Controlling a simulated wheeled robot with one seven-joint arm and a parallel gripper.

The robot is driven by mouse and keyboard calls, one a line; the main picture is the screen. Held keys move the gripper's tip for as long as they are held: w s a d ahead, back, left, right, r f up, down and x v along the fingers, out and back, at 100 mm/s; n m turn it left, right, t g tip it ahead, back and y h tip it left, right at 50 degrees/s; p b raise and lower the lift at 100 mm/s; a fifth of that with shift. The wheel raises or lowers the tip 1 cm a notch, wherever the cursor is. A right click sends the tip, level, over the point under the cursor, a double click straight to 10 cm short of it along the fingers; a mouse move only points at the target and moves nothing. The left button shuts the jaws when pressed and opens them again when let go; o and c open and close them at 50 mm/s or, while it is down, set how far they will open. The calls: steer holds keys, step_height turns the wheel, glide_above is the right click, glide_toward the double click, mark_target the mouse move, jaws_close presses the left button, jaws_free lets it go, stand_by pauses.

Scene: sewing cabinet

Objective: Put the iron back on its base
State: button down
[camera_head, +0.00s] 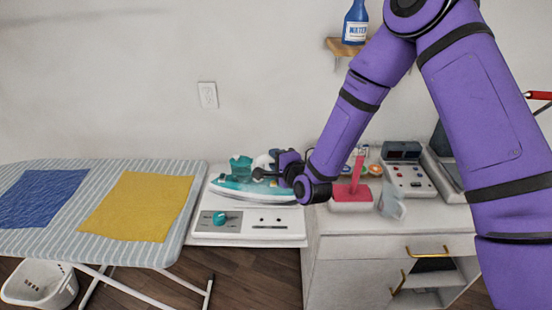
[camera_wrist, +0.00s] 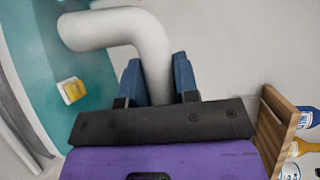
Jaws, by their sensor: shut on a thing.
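The teal and white iron (camera_head: 240,186) is at the white base (camera_head: 246,225), over its back part, in the head view. I cannot tell whether it rests fully on the base. My gripper (camera_head: 284,168) is at the iron's right end. In the wrist view my gripper (camera_wrist: 158,85) has its two blue fingers shut around the iron's light grey handle (camera_wrist: 125,30). The iron's teal body (camera_wrist: 85,80) with a small yellow part shows beyond the handle. The iron's underside is hidden.
The ironing board (camera_head: 150,252) with a blue and a yellow cloth (camera_head: 140,206) stands left of the base. A white cabinet (camera_head: 390,255) with a red object (camera_head: 351,195) and a control box (camera_head: 408,178) is at right. A wall shelf (camera_head: 345,47) holds a blue bottle (camera_head: 355,22).

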steer(key=shift+f, duration=0.2)
steer(key=c, duration=0.8)
jaws_free()
steer(key=shift+f, duration=0.1)
steer(key=shift+s+d, duration=0.1)
steer(key=shift+s, duration=0.05)
steer(key=v, duration=1)
steer(key=shift+s+d, duration=0.1)
steer(key=shift+s, duration=0.1)
steer(key=shift+r, duration=0.2)
